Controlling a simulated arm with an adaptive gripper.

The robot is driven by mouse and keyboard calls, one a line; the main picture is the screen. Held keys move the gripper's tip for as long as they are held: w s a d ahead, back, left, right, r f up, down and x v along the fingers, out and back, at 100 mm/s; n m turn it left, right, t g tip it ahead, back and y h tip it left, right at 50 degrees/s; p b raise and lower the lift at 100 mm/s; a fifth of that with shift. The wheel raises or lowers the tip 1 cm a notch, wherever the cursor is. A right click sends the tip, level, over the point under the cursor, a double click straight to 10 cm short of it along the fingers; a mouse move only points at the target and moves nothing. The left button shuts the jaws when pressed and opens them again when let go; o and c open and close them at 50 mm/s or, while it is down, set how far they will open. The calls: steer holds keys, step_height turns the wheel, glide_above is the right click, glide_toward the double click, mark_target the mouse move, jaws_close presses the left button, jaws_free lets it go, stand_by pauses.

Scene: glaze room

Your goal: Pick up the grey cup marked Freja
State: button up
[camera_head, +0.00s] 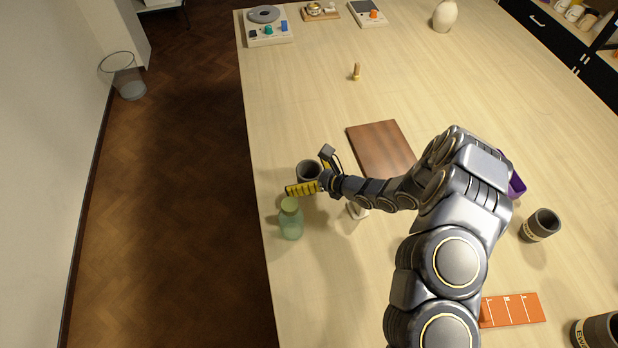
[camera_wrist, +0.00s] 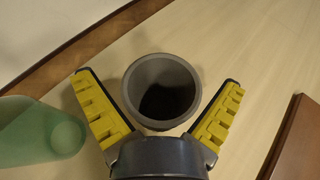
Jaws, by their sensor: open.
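A grey cup (camera_head: 309,171) stands upright near the left edge of the table. In the wrist view the grey cup (camera_wrist: 161,92) shows from above, with a dark inside, between the yellow-padded fingers of my gripper (camera_wrist: 160,108). My gripper (camera_head: 314,172) is open, one finger on each side of the cup, with clear gaps to its wall. No marking shows on this cup, so I cannot read its name. Another grey cup (camera_head: 540,225) with a pale label lies or leans at the right, and a larger-looking one (camera_head: 598,332) is at the bottom right corner.
A green bottle (camera_head: 291,220) stands close in front of my gripper and shows at the left in the wrist view (camera_wrist: 40,132). A brown board (camera_head: 380,146) lies behind my arm. An orange card (camera_head: 512,310) lies at front right. The table's left edge is near.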

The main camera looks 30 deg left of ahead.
steer(key=shift+c, duration=0.3)
steer(key=c, duration=1.2)
steer(key=shift+o, duration=0.2)
steer(key=shift+r, duration=0.1)
